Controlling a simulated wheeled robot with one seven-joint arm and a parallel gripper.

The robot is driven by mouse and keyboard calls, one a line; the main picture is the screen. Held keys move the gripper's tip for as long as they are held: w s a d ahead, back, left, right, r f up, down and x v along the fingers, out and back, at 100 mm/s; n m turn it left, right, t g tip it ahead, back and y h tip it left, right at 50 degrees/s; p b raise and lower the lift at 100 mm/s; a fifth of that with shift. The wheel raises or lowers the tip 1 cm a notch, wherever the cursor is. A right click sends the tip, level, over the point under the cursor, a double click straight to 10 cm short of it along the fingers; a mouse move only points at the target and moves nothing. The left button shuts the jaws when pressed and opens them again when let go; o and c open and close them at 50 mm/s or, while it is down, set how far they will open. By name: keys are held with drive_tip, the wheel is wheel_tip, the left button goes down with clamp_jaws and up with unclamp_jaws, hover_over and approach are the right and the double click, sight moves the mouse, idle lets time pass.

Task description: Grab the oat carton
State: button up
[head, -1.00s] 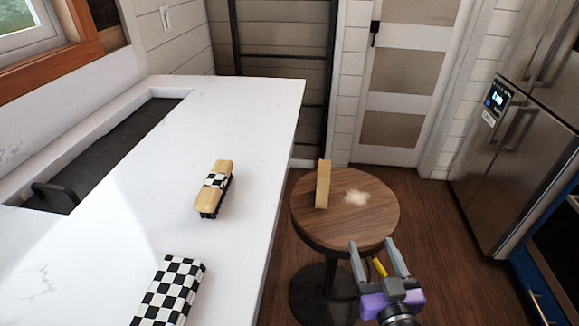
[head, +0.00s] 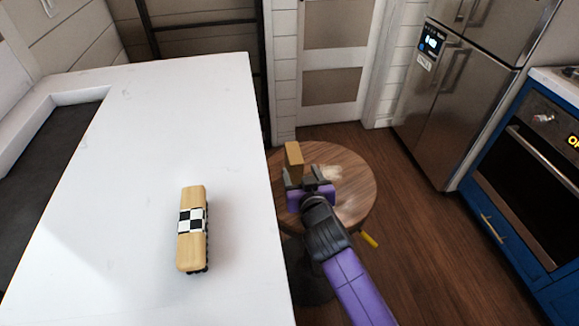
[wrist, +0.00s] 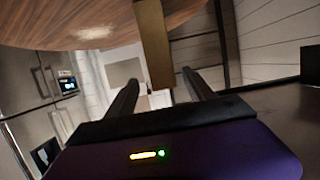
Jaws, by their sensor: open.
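The oat carton, a slim plain tan box (head: 293,154), stands upright on the round wooden table. My gripper (head: 303,178) is over the table on the near side of the carton, hiding its lower part in the head view. In the wrist view the picture is turned over, and the carton (wrist: 154,45) hangs from the top edge, lined up between the two open fingers (wrist: 160,78). The fingers are apart and empty. I cannot tell whether the carton's near face is between the fingertips or just beyond them.
A pale patch (head: 328,172) marks the tabletop (head: 350,198) beside the carton. The white counter (head: 120,190) runs close along the left, with a tan block with a checkered band (head: 193,228) on it. A fridge (head: 455,95) and blue oven unit (head: 525,180) stand right.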

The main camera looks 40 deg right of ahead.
sight(294, 160)
drive_tip(key=shift+x, duration=3.9)
drive_tip(key=shift+a, duration=0.2)
clamp_jaws()
drive_tip(key=shift+p, duration=0.3)
